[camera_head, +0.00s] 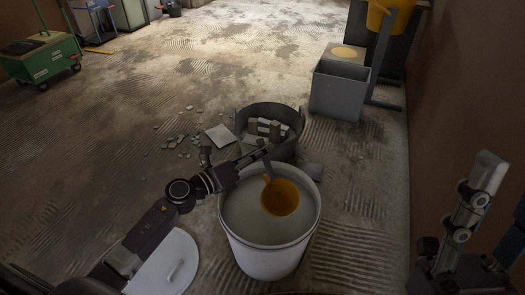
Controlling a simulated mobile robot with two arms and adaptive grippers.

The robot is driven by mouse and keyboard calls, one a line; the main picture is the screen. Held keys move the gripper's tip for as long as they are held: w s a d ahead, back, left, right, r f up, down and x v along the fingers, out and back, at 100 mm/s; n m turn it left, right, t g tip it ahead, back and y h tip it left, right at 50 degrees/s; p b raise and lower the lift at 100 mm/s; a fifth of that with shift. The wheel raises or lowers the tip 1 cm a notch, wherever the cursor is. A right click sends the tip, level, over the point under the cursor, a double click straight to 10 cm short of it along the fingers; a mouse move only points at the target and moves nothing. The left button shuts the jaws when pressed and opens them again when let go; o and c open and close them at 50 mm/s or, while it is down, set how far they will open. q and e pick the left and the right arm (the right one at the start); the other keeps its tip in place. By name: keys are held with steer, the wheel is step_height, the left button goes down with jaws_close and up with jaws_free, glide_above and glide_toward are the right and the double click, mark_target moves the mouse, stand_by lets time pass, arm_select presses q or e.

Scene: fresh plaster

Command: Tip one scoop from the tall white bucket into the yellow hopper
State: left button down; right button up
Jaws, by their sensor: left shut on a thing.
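The tall white bucket (262,261) stands on the floor at lower centre, filled with a pale grey material (246,214). An orange-yellow scoop (281,199) is in the bucket's mouth, its bowl at the surface of the material. Its grey handle rises toward my left gripper (262,153), which reaches over the bucket's rear left rim and is shut on the handle. The fingertips are small and dark here. The yellow hopper (391,14) is at top right on a grey stand, partly cut off by the frame edge. My right arm shows at lower right; its gripper cannot be made out.
A dark tub (292,113) with rubble stands right behind the bucket, with loose rubble to its left. A grey box (337,92) stands below the hopper. A white lid (171,262) lies left of the bucket. A green cart (40,60) is far left. A wall bounds the right.

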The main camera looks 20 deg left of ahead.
arm_select(q)
step_height(320, 180, up, 3)
steer(key=shift+f+p, duration=0.15)
steer(key=shift+p, duration=1.05)
step_height(320, 180, up, 2)
steer(key=shift+r+p, duration=0.1)
steer(key=shift+p, duration=0.95)
arm_select(e)
steer(key=w+a+f+g+h, duration=0.2)
steer(key=w+f+g+h, duration=0.1)
steer(key=w+f+g, duration=0.8)
steer(key=w+f, duration=0.3)
steer(key=shift+w+f+h, duration=0.2)
steer(key=shift+w+h, duration=0.15)
steer(key=shift+h, duration=0.05)
